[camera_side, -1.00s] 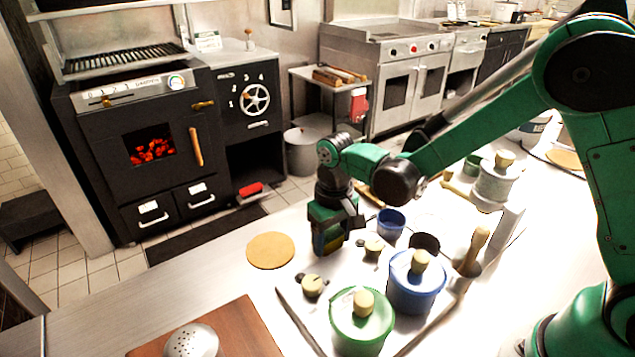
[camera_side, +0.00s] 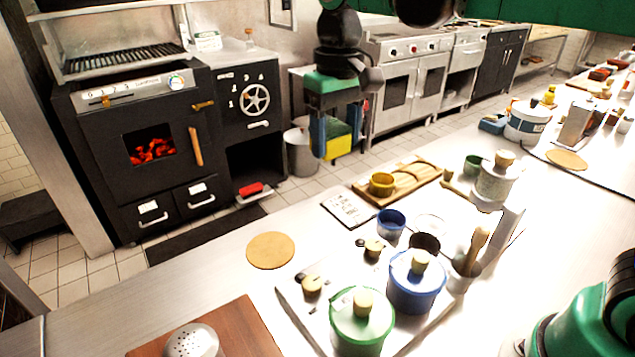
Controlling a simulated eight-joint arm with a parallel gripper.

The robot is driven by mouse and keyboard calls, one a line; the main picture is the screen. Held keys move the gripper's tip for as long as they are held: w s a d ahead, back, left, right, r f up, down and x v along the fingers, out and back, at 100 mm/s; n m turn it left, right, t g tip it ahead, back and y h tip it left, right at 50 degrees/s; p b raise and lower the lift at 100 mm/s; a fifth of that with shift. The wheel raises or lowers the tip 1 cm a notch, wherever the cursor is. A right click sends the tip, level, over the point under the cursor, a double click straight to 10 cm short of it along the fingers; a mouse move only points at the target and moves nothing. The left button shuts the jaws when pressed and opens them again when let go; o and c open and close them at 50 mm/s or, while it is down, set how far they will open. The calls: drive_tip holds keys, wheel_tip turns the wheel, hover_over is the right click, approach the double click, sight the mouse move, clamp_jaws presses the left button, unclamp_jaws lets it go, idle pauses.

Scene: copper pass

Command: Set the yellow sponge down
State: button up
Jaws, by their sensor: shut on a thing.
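My gripper (camera_side: 336,130) is shut on the yellow sponge (camera_side: 338,142). The sponge touches no surface that I can see. Part of it is hidden by the fingers.
The steel counter (camera_side: 190,272) has free room around a round cork mat (camera_side: 270,250). A white tray holds a green-lidded pot (camera_side: 360,325) and a blue pot (camera_side: 416,285). A wooden tray (camera_side: 410,180), a white card (camera_side: 349,209) and a blue cup (camera_side: 391,222) stand behind.

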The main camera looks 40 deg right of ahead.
drive_tip(key=shift+d+r, duration=0.3)
drive_tip(key=shift+d, duration=0.05)
drive_tip(key=d+m, duration=0.5)
drive_tip(key=d, duration=0.3)
drive_tip(key=m, duration=1.3)
hover_over(462, 203)
wheel_tip(462, 203, down, 14)
drive_tip(key=shift+f, duration=2.45)
drive_tip(key=o, duration=1.3)
drive_tip(key=shift+f, duration=0.15)
drive_tip(key=shift+o, duration=0.2)
